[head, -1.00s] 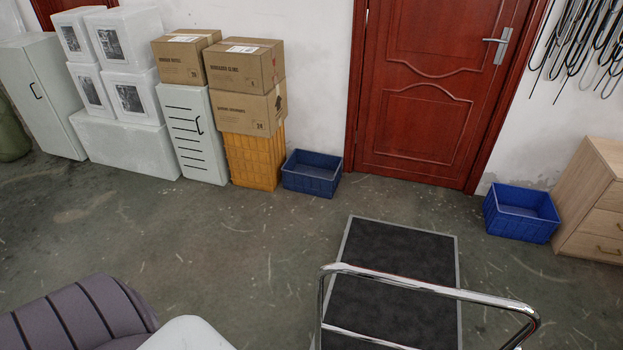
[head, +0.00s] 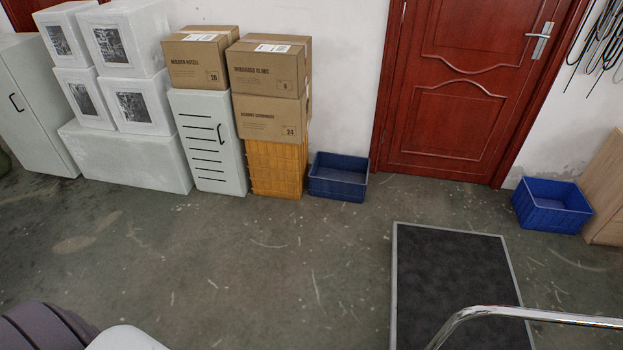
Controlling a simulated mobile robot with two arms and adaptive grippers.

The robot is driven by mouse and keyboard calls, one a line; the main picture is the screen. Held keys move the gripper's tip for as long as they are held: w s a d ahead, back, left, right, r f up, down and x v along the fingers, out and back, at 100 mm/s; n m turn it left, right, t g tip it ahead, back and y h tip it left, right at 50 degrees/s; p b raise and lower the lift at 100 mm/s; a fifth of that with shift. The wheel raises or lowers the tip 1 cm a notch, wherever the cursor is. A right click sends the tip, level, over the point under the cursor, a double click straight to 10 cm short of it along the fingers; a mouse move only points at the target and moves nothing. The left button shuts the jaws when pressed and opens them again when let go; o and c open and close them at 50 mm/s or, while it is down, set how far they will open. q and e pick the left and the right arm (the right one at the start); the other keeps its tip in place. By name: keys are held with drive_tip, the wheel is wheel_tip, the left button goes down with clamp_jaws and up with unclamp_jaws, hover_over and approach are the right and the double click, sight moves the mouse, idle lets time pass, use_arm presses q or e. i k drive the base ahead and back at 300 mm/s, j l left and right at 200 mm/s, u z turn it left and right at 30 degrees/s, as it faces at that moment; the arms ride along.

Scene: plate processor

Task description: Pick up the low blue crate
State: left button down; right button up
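Two open, empty-looking blue crates stand on the floor. One blue crate (head: 339,186) is against the wall, between the orange crate stack and the red door. It looks darker and rather shallow. The other blue crate (head: 551,213) stands right of the door, beside a wooden drawer unit, and looks a little brighter and deeper. The frames do not clearly settle which is the low one. Neither of my grippers is in view.
A flat trolley (head: 456,285) with a chrome handle (head: 520,313) stands at the lower right. Cartons (head: 270,118) sit on an orange crate (head: 275,170) beside a white cabinet (head: 207,140). A purple-grey ribbed object (head: 40,330) fills the lower left corner. The central floor is clear.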

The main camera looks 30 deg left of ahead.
sight(332, 177)
drive_tip(key=i+j+u, duration=0.15)
drive_tip(key=j, duration=0.3)
drive_tip(key=i+j+u, duration=0.15)
drive_tip(key=i+j, duration=0.25)
drive_tip(key=i+j+u, duration=0.15)
drive_tip(key=i+j, duration=0.15)
drive_tip(key=j, duration=0.15)
